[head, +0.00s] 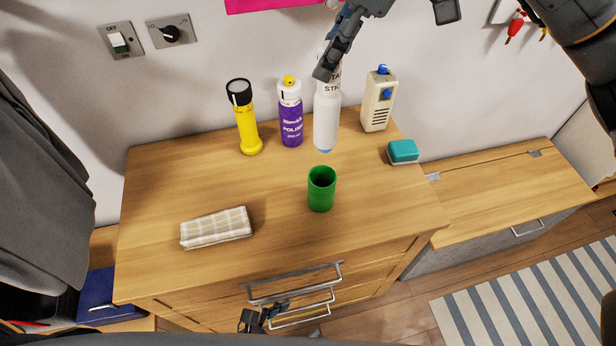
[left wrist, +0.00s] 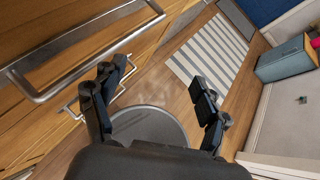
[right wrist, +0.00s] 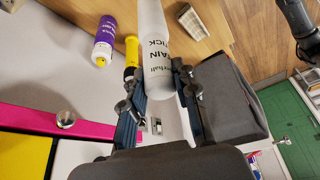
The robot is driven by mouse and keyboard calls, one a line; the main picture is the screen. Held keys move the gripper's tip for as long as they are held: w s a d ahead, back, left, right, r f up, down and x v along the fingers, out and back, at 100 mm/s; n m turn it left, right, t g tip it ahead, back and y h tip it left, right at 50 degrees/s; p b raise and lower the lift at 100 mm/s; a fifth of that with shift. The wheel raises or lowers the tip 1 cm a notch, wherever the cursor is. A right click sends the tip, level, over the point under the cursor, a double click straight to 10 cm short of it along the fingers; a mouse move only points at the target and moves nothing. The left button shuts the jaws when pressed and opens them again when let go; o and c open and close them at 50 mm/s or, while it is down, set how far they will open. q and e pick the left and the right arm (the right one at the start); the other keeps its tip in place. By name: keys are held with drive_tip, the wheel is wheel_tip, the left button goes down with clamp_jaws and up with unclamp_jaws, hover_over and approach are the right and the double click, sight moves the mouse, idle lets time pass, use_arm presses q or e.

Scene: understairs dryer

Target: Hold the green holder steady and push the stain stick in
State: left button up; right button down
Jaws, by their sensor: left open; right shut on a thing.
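The green holder (head: 321,190) is an open cup standing upright on the wooden dresser top, with nothing in it. The stain stick (head: 326,112) is a white cylinder with dark lettering and a blue lower tip. My right gripper (head: 328,66) is shut on its upper part and holds it upright, apart from the holder and seemingly behind and above it. In the right wrist view the stain stick (right wrist: 160,55) sits between the fingers. My left gripper (head: 262,312) is low by the drawer handles, away from the holder. In the left wrist view it (left wrist: 155,90) is open and empty.
Behind stand a yellow flashlight (head: 246,120), a purple spray can (head: 290,115) and a beige box device (head: 379,102). A teal sponge (head: 403,151) lies right, a checked cloth (head: 216,228) front left. Drawer handles (head: 295,285) jut out near my left gripper. The dresser top around the holder is clear.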

use_arm(q)
drive_tip(key=w+d+r+m+t+h, duration=0.1)
drive_tip(key=w+d+r+m+h, duration=0.2)
drive_tip(key=r, duration=0.7)
wheel_tip(320, 180, up, 11)
drive_tip(key=n+t, duration=0.2)
drive_tip(key=t, duration=0.2)
hover_over(312, 198)
drive_tip(key=shift+h, duration=0.3)
drive_tip(key=f, duration=0.8)
drive_tip(key=shift+s+a, duration=0.1)
drive_tip(key=shift+a, duration=0.1)
drive_tip(key=x, duration=0.6)
drive_tip(key=shift+w+d+r, duration=0.1)
drive_tip(key=shift+w+d, duration=0.15)
drive_tip(key=shift+c, duration=0.5)
drive_tip(key=c, duration=1.1)
drive_tip(key=shift+c, duration=0.9)
